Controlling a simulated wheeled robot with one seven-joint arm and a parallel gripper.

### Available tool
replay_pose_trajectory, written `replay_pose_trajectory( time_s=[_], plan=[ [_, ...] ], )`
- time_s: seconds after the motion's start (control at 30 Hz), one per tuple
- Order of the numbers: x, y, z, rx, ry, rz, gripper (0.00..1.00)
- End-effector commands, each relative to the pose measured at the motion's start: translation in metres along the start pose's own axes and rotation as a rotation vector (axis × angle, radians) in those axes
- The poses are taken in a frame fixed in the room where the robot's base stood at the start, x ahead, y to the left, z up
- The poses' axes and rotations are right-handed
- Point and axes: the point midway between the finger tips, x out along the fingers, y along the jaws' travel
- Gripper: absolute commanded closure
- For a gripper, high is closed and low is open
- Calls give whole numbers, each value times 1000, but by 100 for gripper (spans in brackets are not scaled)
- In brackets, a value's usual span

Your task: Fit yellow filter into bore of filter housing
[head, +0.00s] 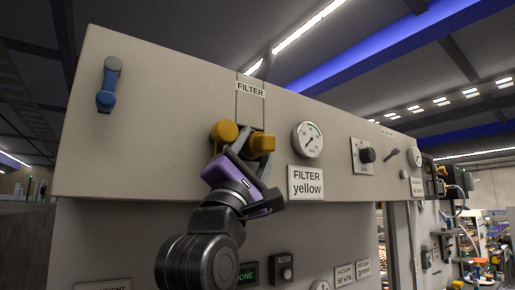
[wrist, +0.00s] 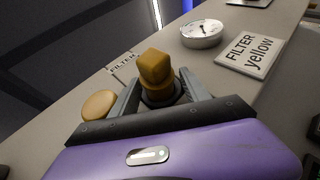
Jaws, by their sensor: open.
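The yellow filter (head: 262,144) stands out from the front panel below the FILTER label. In the wrist view its square yellow head (wrist: 155,66) is in front of a dark round ring (wrist: 160,97), which looks like the mouth of the housing bore. How deep the filter sits cannot be seen. My gripper (head: 246,153) is in front of the panel at the filter. In the wrist view my gripper (wrist: 160,82) is open, with one finger on each side of the filter and gaps showing. A round yellow cap (head: 224,131) is just left of the filter; it also shows in the wrist view (wrist: 98,105).
A pressure gauge (head: 308,139) and a "FILTER yellow" sign (head: 306,183) are right of the filter. A black knob (head: 367,155) is farther right. A blue lever (head: 107,88) is at the panel's upper left. The panel between lever and cap is bare.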

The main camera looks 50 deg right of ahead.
Motion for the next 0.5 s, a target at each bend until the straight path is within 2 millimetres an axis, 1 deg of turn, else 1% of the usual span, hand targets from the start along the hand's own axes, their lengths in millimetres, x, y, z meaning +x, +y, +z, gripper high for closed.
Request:
replay_pose_trajectory(
  time_s=[0.03, 0.2, 0.33, 0.5],
  plan=[
    [-16, 4, -3, 6, 5, 13, 32],
    [-41, 4, -2, 6, 3, 14, 32],
    [-52, 4, -1, 6, 2, 12, 32],
    [-55, 4, 0, 5, 2, 10, 32]
  ],
)
